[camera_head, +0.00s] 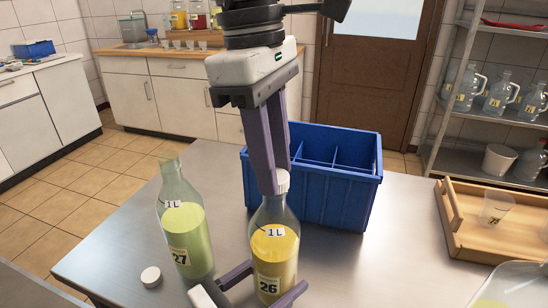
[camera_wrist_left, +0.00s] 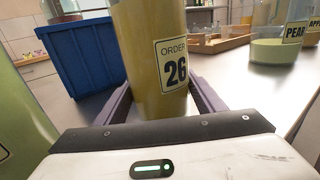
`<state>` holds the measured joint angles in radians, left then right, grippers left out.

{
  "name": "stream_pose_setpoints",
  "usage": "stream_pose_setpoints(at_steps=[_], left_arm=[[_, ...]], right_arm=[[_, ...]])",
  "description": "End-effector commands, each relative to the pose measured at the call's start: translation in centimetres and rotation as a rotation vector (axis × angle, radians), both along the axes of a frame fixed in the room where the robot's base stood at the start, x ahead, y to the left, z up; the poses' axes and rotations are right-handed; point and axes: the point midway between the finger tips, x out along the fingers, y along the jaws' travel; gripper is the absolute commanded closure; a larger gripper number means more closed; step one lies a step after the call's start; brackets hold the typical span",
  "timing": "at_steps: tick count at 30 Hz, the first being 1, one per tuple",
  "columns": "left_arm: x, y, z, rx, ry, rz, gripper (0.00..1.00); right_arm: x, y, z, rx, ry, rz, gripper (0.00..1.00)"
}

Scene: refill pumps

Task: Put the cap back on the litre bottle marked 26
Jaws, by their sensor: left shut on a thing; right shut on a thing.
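The litre bottle marked 26 (camera_head: 275,245) stands upright on the steel table, holding yellow liquid. Its label also shows in the left wrist view (camera_wrist_left: 174,65). My left gripper (camera_head: 264,284) is shut around the bottle's lower body, one finger on each side. A white cap (camera_head: 284,180) is at the bottle's mouth, between the purple fingers of my right gripper (camera_head: 276,184), which reaches down from above. The fingers partly hide the cap, and I cannot tell whether it is seated on the neck.
An uncapped bottle marked 27 (camera_head: 187,238) with green liquid stands to the left; a loose white cap (camera_head: 151,277) lies near it. A divided blue crate (camera_head: 342,205) stands behind. A wooden tray (camera_head: 462,240) with a cup (camera_head: 495,209) is at right. The table between is clear.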

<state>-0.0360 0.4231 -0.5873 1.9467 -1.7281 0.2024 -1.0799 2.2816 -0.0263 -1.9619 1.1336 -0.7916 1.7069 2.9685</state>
Motion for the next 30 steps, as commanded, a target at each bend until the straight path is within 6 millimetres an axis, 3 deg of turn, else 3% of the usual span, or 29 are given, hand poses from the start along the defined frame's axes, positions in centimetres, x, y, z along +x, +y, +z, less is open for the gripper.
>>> stream_pose_setpoints(at_steps=[12,24,25,28,30], left_arm=[[0.04,0.03,-0.13,-0.005,0.007,0.000,1.00],[0.05,0.04,-0.11,-0.007,0.008,0.002,1.00],[0.05,0.04,-0.11,-0.007,0.008,0.002,1.00],[0.04,0.03,-0.11,-0.006,0.007,0.001,1.00],[0.04,0.03,-0.11,-0.005,0.006,0.001,1.00]], right_arm=[[-0.09,-0.22,-0.39,-0.005,0.002,-0.372,0.92],[0.29,-0.29,-0.08,0.010,-0.009,-0.415,0.92],[0.30,-0.30,-0.07,0.010,-0.009,-0.415,0.70],[0.31,-0.29,-0.03,0.011,-0.009,-0.415,0.53],[0.30,-0.27,0.00,0.011,-0.009,-0.415,0.53]])
